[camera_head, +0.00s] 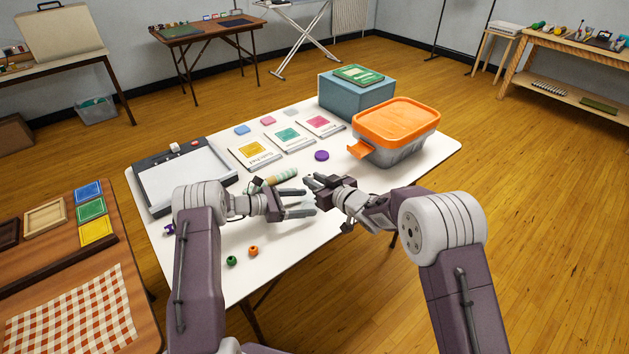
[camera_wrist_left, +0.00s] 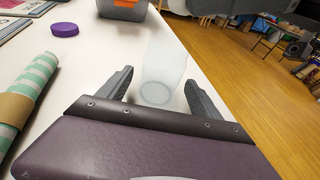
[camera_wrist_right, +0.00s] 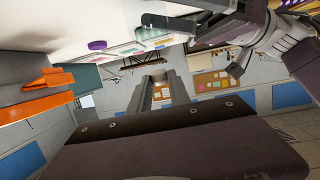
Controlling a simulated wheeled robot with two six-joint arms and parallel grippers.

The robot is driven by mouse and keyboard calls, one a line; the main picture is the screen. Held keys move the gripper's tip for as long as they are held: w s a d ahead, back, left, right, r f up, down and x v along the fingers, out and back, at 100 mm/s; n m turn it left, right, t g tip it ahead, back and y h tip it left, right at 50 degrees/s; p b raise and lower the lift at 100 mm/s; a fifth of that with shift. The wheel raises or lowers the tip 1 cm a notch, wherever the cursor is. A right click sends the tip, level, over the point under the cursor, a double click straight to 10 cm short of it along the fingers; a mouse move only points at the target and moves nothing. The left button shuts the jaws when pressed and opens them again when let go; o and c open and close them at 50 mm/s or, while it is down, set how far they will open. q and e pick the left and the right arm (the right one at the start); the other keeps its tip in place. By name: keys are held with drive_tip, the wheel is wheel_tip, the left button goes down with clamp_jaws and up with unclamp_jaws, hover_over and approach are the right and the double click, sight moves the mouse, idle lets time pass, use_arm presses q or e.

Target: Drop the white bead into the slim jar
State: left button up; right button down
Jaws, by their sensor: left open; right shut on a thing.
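The slim jar (camera_wrist_left: 166,66) is translucent and whitish. In the left wrist view it stands between the spread fingers of my left gripper (camera_wrist_left: 158,95), with gaps visible beside it. In the head view my left gripper (camera_head: 304,202) is low over the white table near its front edge, and the jar is hard to make out there. My right gripper (camera_head: 310,180) is just beyond and above it. In the right wrist view its fingers (camera_wrist_right: 155,92) are close together on a small pale thing (camera_wrist_right: 158,76), apparently the white bead; its outline is mostly hidden.
The white table (camera_head: 285,262) holds a striped roll (camera_head: 275,178), a purple disc (camera_head: 321,155), a green bead (camera_head: 231,260) and an orange bead (camera_head: 253,250). An orange-lidded box (camera_head: 395,120) stands at the right. Coloured packets lie behind. The front middle is fairly clear.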

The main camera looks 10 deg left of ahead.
use_arm(q)
drive_tip(key=shift+w+d+f, duration=0.2)
drive_tip(key=shift+w+d, duration=0.2)
drive_tip(key=shift+d, duration=0.15)
drive_tip(key=c, duration=1)
drive_tip(key=shift+o, duration=0.2)
use_arm(e)
drive_tip(key=shift+f, duration=0.35)
drive_tip(key=shift+f, duration=0.55)
drive_tip(key=shift+f, duration=0.2)
drive_tip(key=shift+f, duration=0.2)
